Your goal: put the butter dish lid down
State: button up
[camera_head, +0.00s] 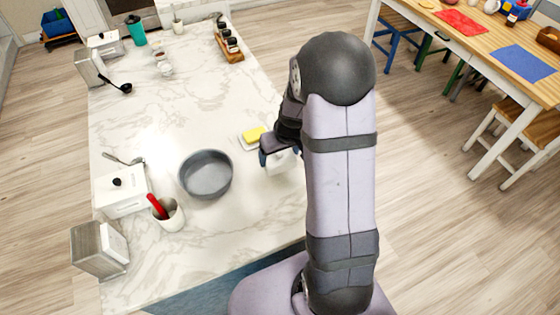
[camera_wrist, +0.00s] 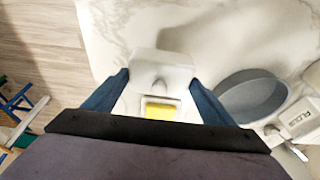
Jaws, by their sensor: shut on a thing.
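My gripper (camera_head: 276,151) is shut on the white butter dish lid (camera_head: 282,164), to the right of the grey pan. In the wrist view the lid (camera_wrist: 165,66) shows between the blue fingertips (camera_wrist: 160,80), with its round knob facing the camera. The butter dish (camera_head: 243,143) lies on the marble counter with yellow butter (camera_head: 255,133) on it, uncovered. The butter (camera_wrist: 160,112) also shows in the wrist view, beside the lid. I cannot tell whether the lid touches the counter.
A round grey pan (camera_head: 205,175) stands left of the gripper. A wooden rack of jars (camera_head: 229,45) is at the back. The marble counter (camera_head: 200,105) is clear between the rack and pan.

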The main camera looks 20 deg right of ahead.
aim_at(281, 160)
jog(key=shift+f+b, duration=0.35)
jog(key=shift+f, duration=1.55)
jog(key=shift+f, duration=0.15)
jog(key=o, duration=1.1)
jog(key=shift+c, duration=0.2)
jog(key=shift+r, duration=0.6)
jog(key=v, duration=1.1)
jog(key=s+a+g, duration=0.1)
jog(key=s+a, duration=0.3)
jog(key=s, duration=0.4)
jog(key=s+a+g, duration=0.2)
jog(key=s+a, duration=0.3)
jog(key=s, duration=0.3)
jog(key=shift+a+f+p, duration=0.2)
jog(key=shift+a+p, duration=0.05)
jog(key=shift+p, duration=0.05)
